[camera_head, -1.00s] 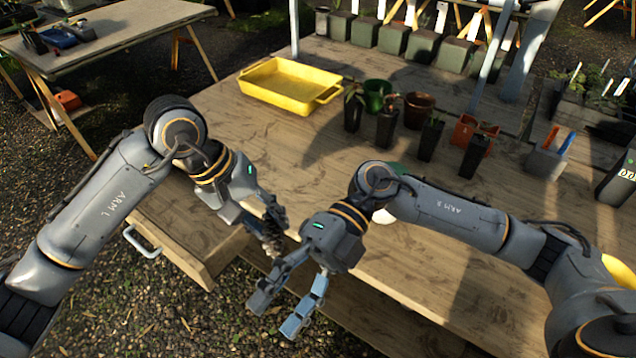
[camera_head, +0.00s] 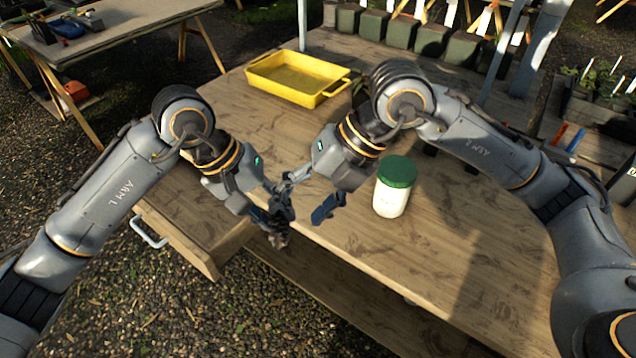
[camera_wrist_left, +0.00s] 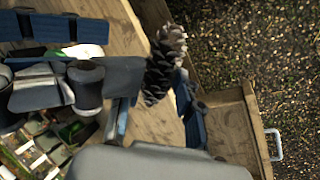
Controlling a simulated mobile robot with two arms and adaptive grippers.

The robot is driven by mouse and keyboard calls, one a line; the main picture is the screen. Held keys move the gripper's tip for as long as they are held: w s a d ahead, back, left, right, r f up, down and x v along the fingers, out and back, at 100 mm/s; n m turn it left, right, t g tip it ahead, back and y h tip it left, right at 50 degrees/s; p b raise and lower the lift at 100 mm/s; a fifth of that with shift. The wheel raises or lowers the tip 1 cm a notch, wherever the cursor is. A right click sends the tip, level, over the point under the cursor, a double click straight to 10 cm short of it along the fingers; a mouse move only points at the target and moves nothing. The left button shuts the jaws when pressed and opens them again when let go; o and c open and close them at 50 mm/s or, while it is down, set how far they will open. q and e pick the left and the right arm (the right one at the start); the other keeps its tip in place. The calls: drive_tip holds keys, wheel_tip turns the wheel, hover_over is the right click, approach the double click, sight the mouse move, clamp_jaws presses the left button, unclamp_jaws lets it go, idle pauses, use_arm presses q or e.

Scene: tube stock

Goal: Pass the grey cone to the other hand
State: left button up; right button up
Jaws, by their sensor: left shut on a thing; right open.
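The grey cone (camera_head: 279,240) is a pine cone held at the tip of my left gripper (camera_head: 279,208), low beside the table's front edge; the fingers hide part of it. In the left wrist view the cone (camera_wrist_left: 166,62) shows more clearly, with grey-brown scales, sticking out past the left fingers. My right gripper (camera_head: 312,192) is open and empty, close to the right of the left gripper, its fingers pointing towards it. In the left wrist view the right fingers lie left of the cone, apart from it.
A white jar with a green lid (camera_head: 396,187) stands on the wooden table (camera_head: 440,235) right of my right gripper. A yellow tray (camera_head: 297,78) is farther back. A drawer (camera_head: 190,235) with a metal handle stands open at the front left, above gravel.

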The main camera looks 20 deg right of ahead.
sight(282, 226)
drive_tip(key=x, duration=0.6)
drive_tip(key=shift+r, duration=0.1)
drive_tip(key=shift+c, duration=0.2)
drive_tip(key=c, duration=1.1)
use_arm(q)
drive_tip(key=o, duration=1.2)
use_arm(e)
drive_tip(key=shift+c, duration=0.5)
